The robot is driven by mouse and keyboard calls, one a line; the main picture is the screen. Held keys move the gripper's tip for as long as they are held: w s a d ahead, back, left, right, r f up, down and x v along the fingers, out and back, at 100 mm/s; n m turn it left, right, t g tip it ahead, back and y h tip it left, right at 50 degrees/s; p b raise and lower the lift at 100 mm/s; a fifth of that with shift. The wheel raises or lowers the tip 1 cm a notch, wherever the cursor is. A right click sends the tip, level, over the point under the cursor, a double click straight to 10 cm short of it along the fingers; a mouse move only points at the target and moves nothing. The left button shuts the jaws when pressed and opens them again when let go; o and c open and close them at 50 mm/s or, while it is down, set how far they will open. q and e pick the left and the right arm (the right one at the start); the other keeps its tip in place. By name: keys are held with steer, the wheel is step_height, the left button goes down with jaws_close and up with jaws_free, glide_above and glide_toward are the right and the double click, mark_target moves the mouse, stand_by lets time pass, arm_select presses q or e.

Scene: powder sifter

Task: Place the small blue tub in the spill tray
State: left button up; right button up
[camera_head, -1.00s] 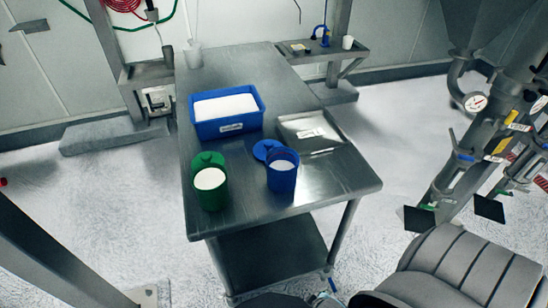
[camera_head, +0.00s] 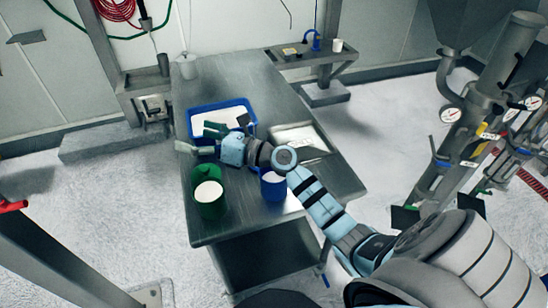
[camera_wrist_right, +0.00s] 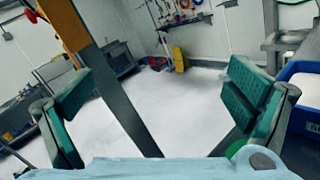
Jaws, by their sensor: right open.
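The small blue tub (camera_head: 272,190), with white powder in it, stands on the steel table, partly hidden by my right arm. Its blue lid is hidden behind that arm. The spill tray, taken as the shallow grey metal tray (camera_head: 318,145), lies behind the tub to the right, partly covered by my arm. My right gripper (camera_head: 200,138) is open and empty, at the front left of the large blue bin, left of the small tub. In the right wrist view the pads (camera_wrist_right: 160,100) are wide apart with nothing between them. My left gripper is not in view.
A green tub (camera_head: 208,200) with powder stands left of the blue tub, below my right gripper. A large blue bin (camera_head: 190,112) of white powder is behind; its side shows in the wrist view (camera_wrist_right: 305,88). The far table end holds a pale cup (camera_head: 188,68).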

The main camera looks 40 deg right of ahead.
step_height(320, 180, down, 5)
steer(key=w+d+n+g+h, duration=0.1)
steer(key=d+n+g+h, duration=0.1)
steer(key=n+g, duration=0.45)
steer(key=n+g+h+b, duration=0.3)
steer(key=g+h+b, duration=0.4)
steer(key=g+b, duration=0.25)
glide_above(272, 180)
steer(key=s+a, duration=0.2)
steer(key=s, duration=0.1)
steer(key=shift+t, duration=0.5)
step_height(272, 180, down, 14)
steer(key=shift+f+b, duration=0.25)
steer(key=shift+b, duration=0.05)
step_height(272, 180, down, 4)
steer(key=shift+s+a+r, duration=0.1)
steer(key=shift+s, duration=0.05)
steer(key=c, duration=1.5)
steer(key=shift+r, duration=0.25)
steer(key=shift+c, duration=0.7)
step_height(272, 180, up, 4)
steer(key=shift+r+p, duration=0.1)
steer(key=shift+p, duration=0.6)
steer(key=c, duration=0.4)
steer(key=shift+o, duration=0.2)
step_height(272, 180, up, 5)
steer(key=p, duration=0.4)
